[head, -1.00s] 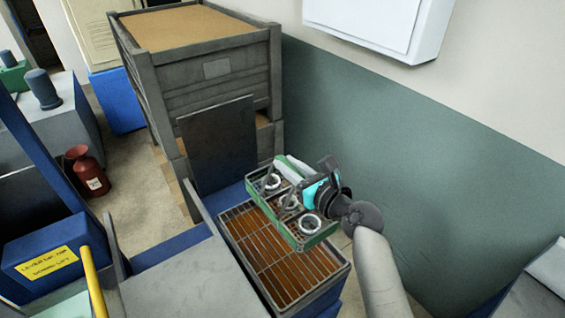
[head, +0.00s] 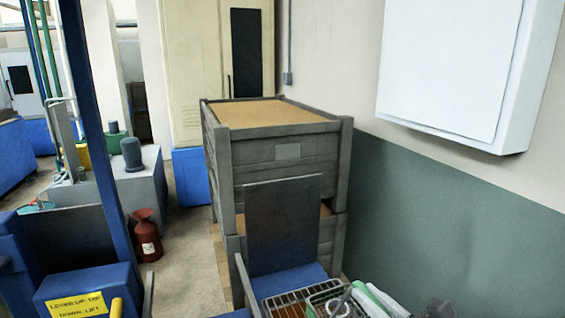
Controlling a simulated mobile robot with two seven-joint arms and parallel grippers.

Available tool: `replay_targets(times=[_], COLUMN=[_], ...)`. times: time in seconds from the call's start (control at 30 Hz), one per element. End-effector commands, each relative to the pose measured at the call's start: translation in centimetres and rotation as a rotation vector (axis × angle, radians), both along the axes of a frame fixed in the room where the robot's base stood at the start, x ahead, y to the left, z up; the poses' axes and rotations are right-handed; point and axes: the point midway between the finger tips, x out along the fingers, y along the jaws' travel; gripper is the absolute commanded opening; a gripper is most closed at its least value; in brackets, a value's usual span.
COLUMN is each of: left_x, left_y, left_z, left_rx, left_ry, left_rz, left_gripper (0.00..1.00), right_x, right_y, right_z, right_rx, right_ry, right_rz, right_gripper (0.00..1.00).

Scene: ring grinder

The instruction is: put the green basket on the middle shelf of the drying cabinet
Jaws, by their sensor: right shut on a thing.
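The green basket (head: 321,292) is cut off by the bottom edge of the head view. A pale metal ring (head: 340,302) shows in it. My right gripper (head: 378,299) is at the basket's right side, shut on it; its fingertips are mostly out of the picture. The basket is at the right end of a wire rack over a brown tray (head: 287,303); I cannot tell whether it touches the rack. My left gripper is not in view. A tall cream cabinet (head: 190,75) stands at the back. I see no shelves, and cannot tell whether it is the drying cabinet.
Stacked grey crates (head: 278,152) with brown contents stand in the middle, a dark panel (head: 283,228) leaning in front. A white box (head: 455,70) hangs on the right wall. A red can (head: 146,236) stands on the floor left of the crates. A blue post (head: 92,130) rises at left.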

Motion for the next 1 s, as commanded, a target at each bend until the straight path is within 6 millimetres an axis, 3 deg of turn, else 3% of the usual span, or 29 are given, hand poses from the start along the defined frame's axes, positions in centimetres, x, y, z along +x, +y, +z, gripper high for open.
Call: replay_targets(times=[0.03, 0.6, 1.0], left_x=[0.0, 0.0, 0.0], left_y=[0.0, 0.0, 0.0], left_z=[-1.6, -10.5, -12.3], left_rx=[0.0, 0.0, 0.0], left_ry=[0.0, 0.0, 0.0], left_rz=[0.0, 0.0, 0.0], left_gripper=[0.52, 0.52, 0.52], right_x=[-0.5, -6.2, -7.7], right_y=[-0.1, 0.1, 0.4], right_z=[-1.0, -6.7, -7.7], right_rx=[0.002, -0.019, -0.033], right_ry=[-0.008, -0.005, -0.003], right_rz=[0.004, 0.07, 0.09], right_gripper=[0.0, 0.0, 0.0])
